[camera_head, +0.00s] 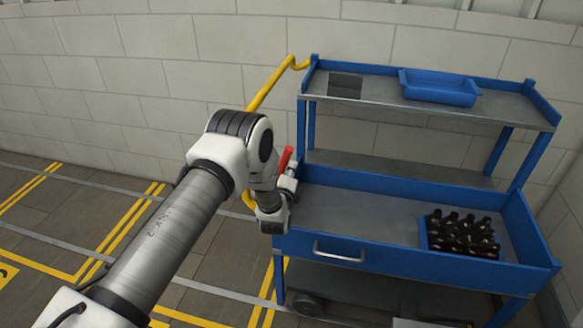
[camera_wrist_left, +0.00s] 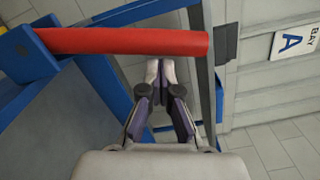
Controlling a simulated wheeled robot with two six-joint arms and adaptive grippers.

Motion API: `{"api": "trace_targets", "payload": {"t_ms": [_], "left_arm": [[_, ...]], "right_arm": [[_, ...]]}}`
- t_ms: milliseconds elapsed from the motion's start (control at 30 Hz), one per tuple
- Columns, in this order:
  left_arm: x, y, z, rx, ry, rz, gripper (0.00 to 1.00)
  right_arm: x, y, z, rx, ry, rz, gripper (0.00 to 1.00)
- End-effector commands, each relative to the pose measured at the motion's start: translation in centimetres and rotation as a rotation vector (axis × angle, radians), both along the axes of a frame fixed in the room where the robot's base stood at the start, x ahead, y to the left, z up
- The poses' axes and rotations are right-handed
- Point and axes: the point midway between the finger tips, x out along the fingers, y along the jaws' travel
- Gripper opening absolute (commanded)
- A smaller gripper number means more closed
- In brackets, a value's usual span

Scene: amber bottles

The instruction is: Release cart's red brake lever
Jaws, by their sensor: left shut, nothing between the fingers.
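The red brake lever (camera_head: 285,160) stands tilted at the cart's left end, beside my left gripper (camera_head: 289,184). In the left wrist view the lever (camera_wrist_left: 125,41) is a thick red bar running across the top from a blue bracket at the left. My left gripper (camera_wrist_left: 160,66) is shut and empty, with its fingertips just below the bar in the picture. I cannot tell whether they touch it. The blue cart (camera_head: 390,248) has a grey upper shelf and a lower tray. My right gripper is not in view.
A blue bin (camera_head: 439,87) sits on the upper shelf. A crate of dark bottles (camera_head: 460,234) stands at the right of the lower tray. A yellow tube (camera_head: 268,86) rises at the cart's left end. Yellow-lined floor (camera_head: 60,230) is open at the left.

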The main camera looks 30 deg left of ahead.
Motion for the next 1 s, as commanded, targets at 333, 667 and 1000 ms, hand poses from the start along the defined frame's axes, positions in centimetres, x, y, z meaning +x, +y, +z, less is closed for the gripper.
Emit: {"api": "trace_targets", "payload": {"t_ms": [333, 667, 1000], "left_arm": [[-0.4, 1.4, 0.9, -0.001, 0.0, 0.002, 0.0], [-0.5, 1.4, 0.7, 0.0, 0.0, 0.0, 0.0], [-5.8, -0.3, 0.5, -0.001, 0.004, -0.001, 0.0]], "right_arm": [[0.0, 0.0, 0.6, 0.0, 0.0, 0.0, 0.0], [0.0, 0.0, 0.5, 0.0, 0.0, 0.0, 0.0], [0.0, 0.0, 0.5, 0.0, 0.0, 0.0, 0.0]]}}
